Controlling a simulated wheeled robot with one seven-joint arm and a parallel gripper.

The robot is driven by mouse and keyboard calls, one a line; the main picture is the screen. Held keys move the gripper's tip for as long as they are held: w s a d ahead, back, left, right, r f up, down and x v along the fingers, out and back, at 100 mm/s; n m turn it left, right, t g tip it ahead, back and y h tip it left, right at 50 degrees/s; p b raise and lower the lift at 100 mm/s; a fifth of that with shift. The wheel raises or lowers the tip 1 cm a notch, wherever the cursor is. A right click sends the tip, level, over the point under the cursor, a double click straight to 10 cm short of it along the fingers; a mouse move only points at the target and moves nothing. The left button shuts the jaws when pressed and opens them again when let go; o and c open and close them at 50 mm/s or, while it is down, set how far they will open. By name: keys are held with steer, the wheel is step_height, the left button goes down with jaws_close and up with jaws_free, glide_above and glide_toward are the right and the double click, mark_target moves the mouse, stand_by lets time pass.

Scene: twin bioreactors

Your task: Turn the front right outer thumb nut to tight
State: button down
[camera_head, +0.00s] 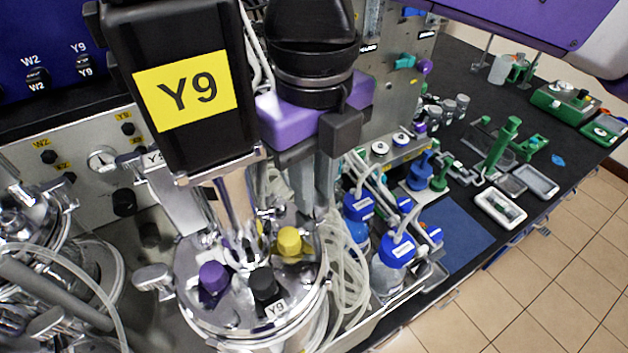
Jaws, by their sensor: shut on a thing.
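The steel vessel lid (205,318) of the Y9 bioreactor is at lower centre, with purple (213,279), black (264,287) and yellow (289,242) caps on it. A silver thumb nut (152,279) sticks out at the lid's left edge. My gripper (318,208) points down from its purple and black body to the right rim of the lid, behind the yellow cap. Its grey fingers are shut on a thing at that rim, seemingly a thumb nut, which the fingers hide. The nut's turn angle cannot be seen.
The black motor with the yellow Y9 label (186,91) stands above the lid, close left of my gripper. Looped clear tubing (347,275) and blue-capped bottles (397,250) lie close on the right. Another steel vessel (30,225) is at far left.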

steer(key=shift+f+b, duration=0.1)
steer(key=shift+b, duration=0.3)
steer(key=shift+f+m+b, duration=0.15)
steer(key=shift+m+b, duration=0.95)
steer(key=shift+b, duration=0.15)
steer(key=m+b, duration=0.2)
steer(key=b, duration=0.1)
steer(key=shift+w+d+m, duration=0.1)
steer(key=shift+m, duration=0.2)
steer(key=m+b, duration=0.4)
steer(key=m, duration=0.1)
steer(key=shift+r, duration=0.25)
steer(key=shift+m, duration=0.3)
steer(key=c, duration=1.3)
jaws_free()
